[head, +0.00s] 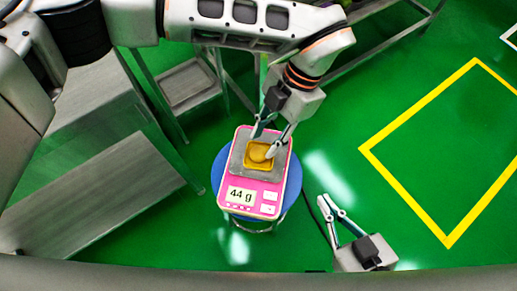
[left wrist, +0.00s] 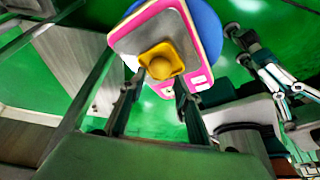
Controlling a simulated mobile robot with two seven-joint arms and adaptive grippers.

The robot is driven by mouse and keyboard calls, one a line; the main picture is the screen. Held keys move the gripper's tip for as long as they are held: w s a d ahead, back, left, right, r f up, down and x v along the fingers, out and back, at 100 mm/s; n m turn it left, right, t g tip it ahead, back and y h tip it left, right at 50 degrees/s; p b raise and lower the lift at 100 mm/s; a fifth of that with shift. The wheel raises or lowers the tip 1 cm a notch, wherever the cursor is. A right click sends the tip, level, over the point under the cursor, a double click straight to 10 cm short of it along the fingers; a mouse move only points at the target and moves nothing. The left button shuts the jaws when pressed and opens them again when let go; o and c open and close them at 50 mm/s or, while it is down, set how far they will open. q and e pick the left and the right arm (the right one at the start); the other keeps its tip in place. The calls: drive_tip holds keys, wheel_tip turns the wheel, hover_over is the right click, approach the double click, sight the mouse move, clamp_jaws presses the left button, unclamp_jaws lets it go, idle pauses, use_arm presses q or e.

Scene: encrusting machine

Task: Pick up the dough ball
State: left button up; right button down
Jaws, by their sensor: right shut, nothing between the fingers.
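The dough ball (head: 259,154) is yellowish and sits in a small yellow square dish (head: 249,164) on the scale's grey plate. The left wrist view also shows the ball (left wrist: 160,67) in the dish, where colours blend. The pink and white scale (head: 231,209) reads 44 g and rests on a round blue stool (head: 219,169). My left gripper (head: 264,143) is open over the dish, fingers apart near the ball. Whether they touch it I cannot tell. My right gripper (head: 328,200) is shut and empty, right of and below the stool.
Metal benches (head: 95,190) stand at the left. A metal frame table (head: 188,84) stands behind. A yellow rectangle (head: 403,198) is marked on the green floor at the right, with clear floor inside.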

sight(260, 150)
use_arm(q)
drive_tip(key=b+x, duration=0.1)
drive_tip(key=x, duration=0.3)
drive_tip(key=shift+f, duration=0.3)
use_arm(e)
drive_tip(key=shift+w+a+r, duration=0.35)
drive_tip(key=shift+a+r, duration=0.15)
drive_tip(key=shift+r, duration=0.05)
use_arm(q)
drive_tip(key=c, duration=0.8)
